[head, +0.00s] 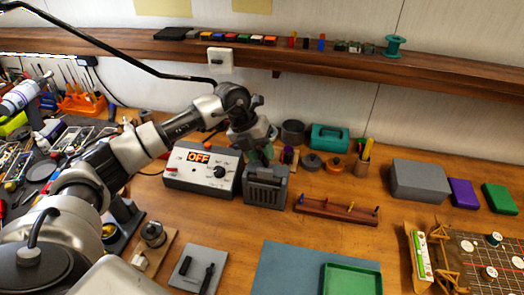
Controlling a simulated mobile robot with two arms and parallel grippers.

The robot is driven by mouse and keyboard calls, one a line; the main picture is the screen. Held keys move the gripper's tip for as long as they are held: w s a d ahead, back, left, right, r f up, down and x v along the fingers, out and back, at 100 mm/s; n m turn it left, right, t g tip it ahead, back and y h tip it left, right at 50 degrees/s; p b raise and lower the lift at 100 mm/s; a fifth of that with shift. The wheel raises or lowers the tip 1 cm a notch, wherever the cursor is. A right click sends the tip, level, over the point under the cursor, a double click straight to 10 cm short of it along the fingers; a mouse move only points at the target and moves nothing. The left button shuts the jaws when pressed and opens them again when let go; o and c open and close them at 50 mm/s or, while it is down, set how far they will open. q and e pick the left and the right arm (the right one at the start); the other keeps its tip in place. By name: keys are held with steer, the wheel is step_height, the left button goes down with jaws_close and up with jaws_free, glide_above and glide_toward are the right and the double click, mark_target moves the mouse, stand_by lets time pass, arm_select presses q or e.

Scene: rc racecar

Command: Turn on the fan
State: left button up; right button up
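A dark grey box with a slatted front (264,190) stands upright on the workbench, near the middle of the view; it may be the fan. Its slats look still, and I cannot make out a switch on it. My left gripper (262,155) points down directly over its top, with the fingers close to it or touching it; I cannot tell which. The fingers are small and partly hidden, so their opening is unclear. My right gripper is not in view.
A white control box (190,186) with a lit "OFF" display and black knob stands just left of the grey box. A wooden rack (330,210) lies to its right. A blue mat (290,268) and green tray (352,280) lie in front. A shelf (340,58) runs above.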

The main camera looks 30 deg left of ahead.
arm_select(q)
steer(key=shift+d+f, duration=0.15)
steer(key=shift+f, duration=0.25)
steer(key=shift+c, duration=0.3)
jaws_close()
